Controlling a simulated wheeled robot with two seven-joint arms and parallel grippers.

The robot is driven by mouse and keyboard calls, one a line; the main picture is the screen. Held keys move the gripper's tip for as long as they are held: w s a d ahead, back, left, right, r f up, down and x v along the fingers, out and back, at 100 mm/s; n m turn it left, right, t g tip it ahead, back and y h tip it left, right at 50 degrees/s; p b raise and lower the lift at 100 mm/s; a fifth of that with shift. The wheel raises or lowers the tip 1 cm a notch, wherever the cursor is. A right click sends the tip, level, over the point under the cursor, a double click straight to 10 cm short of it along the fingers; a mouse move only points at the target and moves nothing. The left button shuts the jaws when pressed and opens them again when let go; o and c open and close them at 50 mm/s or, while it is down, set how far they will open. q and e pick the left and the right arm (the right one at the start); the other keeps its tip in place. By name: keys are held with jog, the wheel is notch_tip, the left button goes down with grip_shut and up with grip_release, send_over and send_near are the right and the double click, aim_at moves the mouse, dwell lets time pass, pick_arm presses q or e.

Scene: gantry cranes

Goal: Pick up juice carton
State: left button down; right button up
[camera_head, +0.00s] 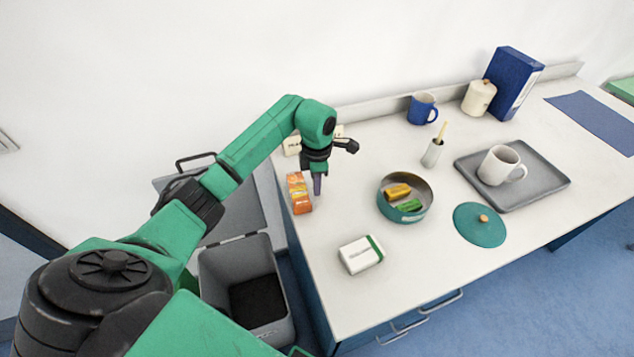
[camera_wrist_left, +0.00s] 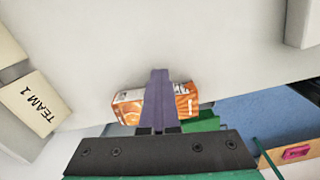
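The orange juice carton (camera_head: 299,194) stands on the table near its left edge. In the left wrist view the carton (camera_wrist_left: 188,103) shows on both sides of my fingers, which hide its middle. My left gripper (camera_head: 317,186) points down just to the right of the carton in the head view. Its purple fingers (camera_wrist_left: 160,100) are together in the left wrist view, in front of the carton and not around it. I cannot tell whether they touch it. My right gripper is not in view.
A teal bowl (camera_head: 382,207) with small packets and a white box (camera_head: 361,255) are to the right. A TEAM 1 sign (camera_wrist_left: 38,102) stands behind the carton. A grey bin (camera_head: 212,275) is beside the table's left edge. A grey tray (camera_head: 545,185) holds a white mug.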

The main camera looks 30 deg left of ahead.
pick_arm(q)
jog(key=shift+c, duration=1.4)
grip_release()
